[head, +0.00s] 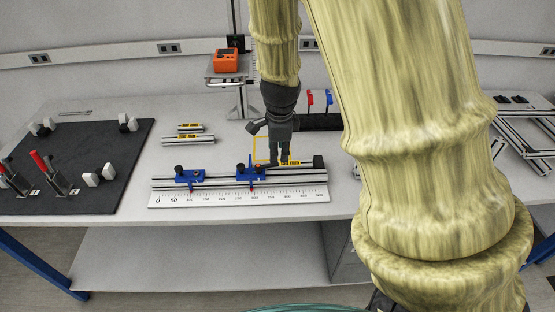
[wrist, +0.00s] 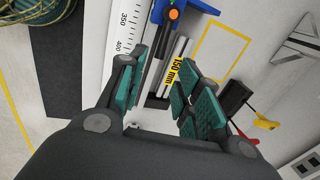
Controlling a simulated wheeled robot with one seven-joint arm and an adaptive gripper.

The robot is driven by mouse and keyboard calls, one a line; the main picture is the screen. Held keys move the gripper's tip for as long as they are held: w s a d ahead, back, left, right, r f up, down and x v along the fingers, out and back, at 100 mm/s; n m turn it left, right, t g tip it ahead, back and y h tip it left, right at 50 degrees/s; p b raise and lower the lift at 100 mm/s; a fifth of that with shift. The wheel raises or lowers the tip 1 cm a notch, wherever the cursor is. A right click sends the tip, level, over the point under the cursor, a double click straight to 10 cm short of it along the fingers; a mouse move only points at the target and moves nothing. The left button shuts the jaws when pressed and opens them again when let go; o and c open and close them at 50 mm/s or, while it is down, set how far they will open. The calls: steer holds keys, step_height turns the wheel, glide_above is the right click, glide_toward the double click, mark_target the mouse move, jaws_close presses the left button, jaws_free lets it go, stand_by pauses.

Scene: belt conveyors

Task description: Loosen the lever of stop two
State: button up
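The rail (head: 222,182) lies along the front of the table behind a white ruler (head: 240,199). Two blue stops sit on it, a left one (head: 188,176) and a right one (head: 246,173) near the ruler's middle. No label shows which is stop two. My gripper (head: 279,162) is over the rail just right of the right stop. In the wrist view my gripper (wrist: 164,90) is open, its teal pads apart with nothing clamped. A bar marked 150 mm (wrist: 176,70) shows between them.
A black board (head: 85,160) with red-handled clamps lies at left. Two short bars (head: 188,138) lie behind the rail. An orange device (head: 226,60) stands on a small platform behind. A yellow outline (wrist: 222,50) marks the table beside the rail. Metal frames (head: 525,130) stand at right.

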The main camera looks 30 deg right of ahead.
mark_target(278, 163)
steer(key=shift+w+d+f+p, duration=0.1)
steer(key=shift+w+f+p, duration=0.05)
steer(key=shift+f, duration=0.9)
steer(key=shift+w+d+f+p, duration=0.1)
steer(key=shift+w+f, duration=0.05)
steer(key=shift+f, duration=0.9)
steer(key=shift+w+d+f+p, duration=0.1)
steer(key=shift+w+f+p, duration=0.05)
steer(key=shift+f, duration=0.9)
jaws_close()
